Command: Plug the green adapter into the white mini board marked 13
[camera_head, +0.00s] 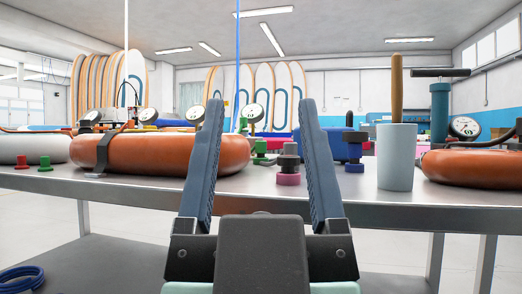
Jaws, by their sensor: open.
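My gripper (262,104) is open in the foreground, its two dark fingers pointing up and away in front of the table, with nothing held between them. A green adapter (262,152) stands on the table, seen through the gap between the fingers. Another small green piece (45,163) stands near the front edge at far left, beside a red one (21,162). I cannot tell which is the task's adapter. A white rounded board (35,148) lies at the left, partly behind an orange board. No number 13 is legible, so I cannot confirm it.
The orange board (180,153) fills the left table; another orange board (475,165) lies right. A grey-and-pink stack (288,179), blue piece (355,150) and white cup (397,158) with a wooden handle stand nearby. Several gauges stand behind. The table's front edge (400,208) is mostly bare.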

